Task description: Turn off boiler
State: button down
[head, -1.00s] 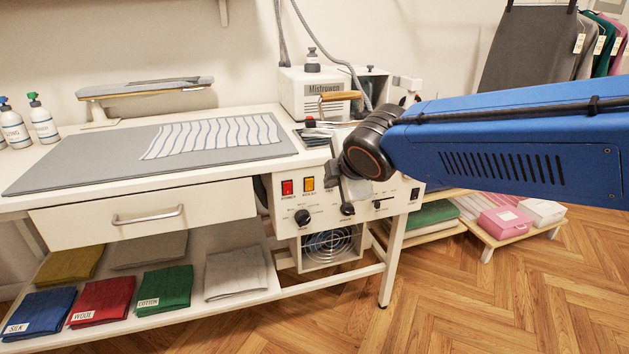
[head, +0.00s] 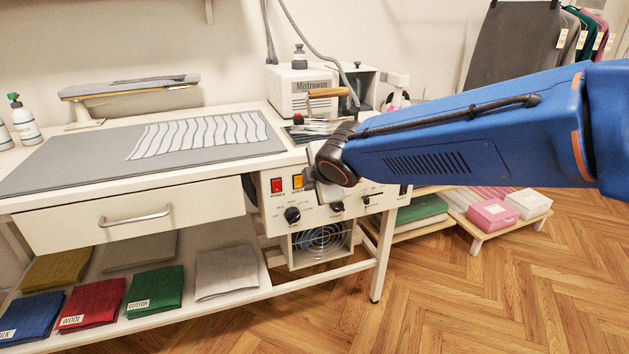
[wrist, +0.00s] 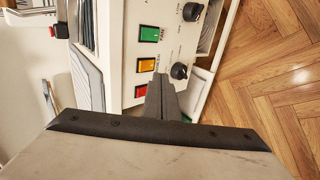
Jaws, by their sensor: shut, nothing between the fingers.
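The white control panel (head: 325,208) under the table's right end carries a red switch (head: 277,185) and an orange switch (head: 297,182). The wrist view shows a green switch (wrist: 149,34), an orange one (wrist: 147,65) and a red one (wrist: 141,91) in a row. Their labels are too small to read surely. The white Mistrowan machine (head: 300,80) stands on the table above the panel. My gripper (wrist: 160,82) is shut and empty, its tips in front of the panel beside the red and orange switches. Contact cannot be told. In the head view my arm hides the green switch.
Black knobs (head: 292,215) sit below the switches. A drawer (head: 130,215) and folded cloths (head: 155,290) lie to the left. The wooden floor (head: 450,290) at the right front is clear.

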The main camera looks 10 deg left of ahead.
aim_at(300, 176)
jog(key=w+a, duration=0.2)
jog(key=w, duration=0.1)
jog(key=w+a+f, duration=0.1)
jog(key=shift+w+a, duration=0.15)
jog(key=shift+w, duration=0.25)
jog(key=shift+w+a+r, duration=0.15)
jog(key=shift+w+a, duration=0.15)
jog(key=shift+w, duration=0.15)
jog(key=shift+r, duration=0.1)
jog(key=shift+r, duration=0.7)
